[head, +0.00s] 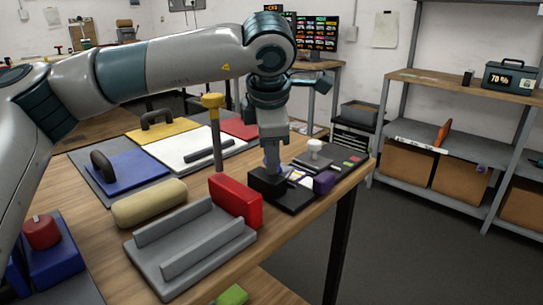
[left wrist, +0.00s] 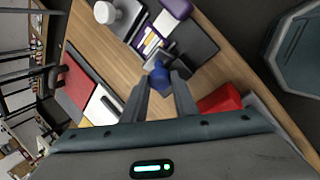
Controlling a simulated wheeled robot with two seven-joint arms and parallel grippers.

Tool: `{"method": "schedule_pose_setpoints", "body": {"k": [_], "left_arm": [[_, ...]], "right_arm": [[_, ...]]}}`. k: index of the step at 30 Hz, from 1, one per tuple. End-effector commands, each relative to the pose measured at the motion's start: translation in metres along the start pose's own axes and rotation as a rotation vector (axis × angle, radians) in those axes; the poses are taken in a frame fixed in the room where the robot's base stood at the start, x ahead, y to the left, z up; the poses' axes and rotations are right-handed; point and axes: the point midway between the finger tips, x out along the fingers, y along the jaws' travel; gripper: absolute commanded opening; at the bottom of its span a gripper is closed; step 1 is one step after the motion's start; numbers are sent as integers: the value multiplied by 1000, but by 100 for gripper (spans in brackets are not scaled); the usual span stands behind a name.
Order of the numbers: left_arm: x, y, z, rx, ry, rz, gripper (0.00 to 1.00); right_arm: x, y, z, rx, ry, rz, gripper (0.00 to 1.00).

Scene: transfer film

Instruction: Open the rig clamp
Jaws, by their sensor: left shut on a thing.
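My left gripper (head: 271,158) points down over the dark block from above. In the left wrist view its two fingers (left wrist: 160,82) are shut on a small blue piece, which looks like the clamp's handle. The fingers hide much of this piece, and I cannot tell how far the clamp is open. A purple block (head: 323,182) stands at the rig's right side. My right gripper is not in view.
A red block (head: 235,200), a grey channelled fixture (head: 190,250) and a yellow-topped post (head: 213,130) stand left of the rig. Blue, white, yellow and red boards lie farther back. Shelves stand right, across open floor.

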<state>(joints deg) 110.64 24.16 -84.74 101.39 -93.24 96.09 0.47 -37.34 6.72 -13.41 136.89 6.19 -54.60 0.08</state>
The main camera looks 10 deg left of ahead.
Motion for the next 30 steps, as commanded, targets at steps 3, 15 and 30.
{"method": "schedule_pose_setpoints", "body": {"k": [3, 15, 30], "left_arm": [[0, 0, 0, -1, 0, 0, 4], [0, 0, 0, 0, 0, 0, 44], [-39, 1, 0, 0, -2, 1, 44]], "right_arm": [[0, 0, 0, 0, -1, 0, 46], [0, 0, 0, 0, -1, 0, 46], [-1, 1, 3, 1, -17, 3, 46]]}}
